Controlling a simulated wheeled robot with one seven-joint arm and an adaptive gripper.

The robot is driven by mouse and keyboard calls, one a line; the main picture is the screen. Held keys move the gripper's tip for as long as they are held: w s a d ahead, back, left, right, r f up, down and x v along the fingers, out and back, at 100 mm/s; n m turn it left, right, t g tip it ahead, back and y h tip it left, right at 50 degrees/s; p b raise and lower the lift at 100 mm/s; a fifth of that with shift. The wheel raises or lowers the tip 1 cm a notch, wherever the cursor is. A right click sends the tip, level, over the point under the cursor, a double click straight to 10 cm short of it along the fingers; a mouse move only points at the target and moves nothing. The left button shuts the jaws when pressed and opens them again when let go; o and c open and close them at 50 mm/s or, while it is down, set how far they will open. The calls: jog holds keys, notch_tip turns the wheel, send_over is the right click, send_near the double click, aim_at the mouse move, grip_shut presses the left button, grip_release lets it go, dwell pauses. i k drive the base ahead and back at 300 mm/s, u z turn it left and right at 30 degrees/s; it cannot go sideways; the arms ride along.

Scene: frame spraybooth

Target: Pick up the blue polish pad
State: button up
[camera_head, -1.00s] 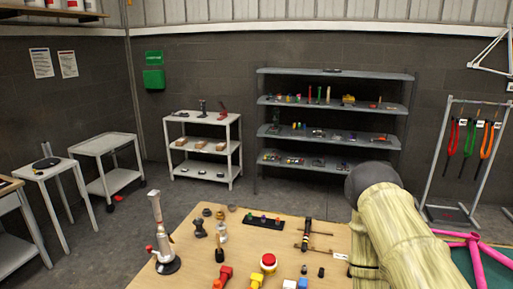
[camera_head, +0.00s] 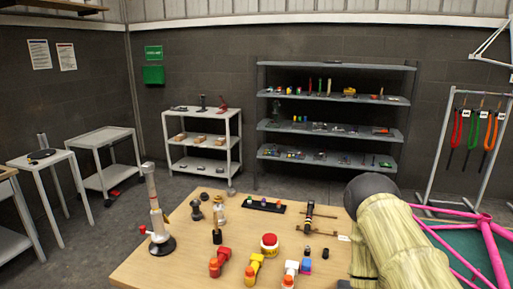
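I cannot make out a blue polish pad for certain. My arm, in a pale yellowish cover with a dark rounded end, fills the lower right and hides the table's right side. My gripper is not in view.
A torch-like stand (camera_head: 157,220), a red-topped jar (camera_head: 269,244), red and yellow tools and a dark tray (camera_head: 264,205) crowd the table. Behind are a grey shelf unit (camera_head: 336,106) and a white cart (camera_head: 202,141). A pink frame (camera_head: 484,226) stands at right.

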aim_at(306, 265)
jog(key=u, duration=2.05)
jog(key=k, duration=1.15)
jog(key=z, duration=1.45)
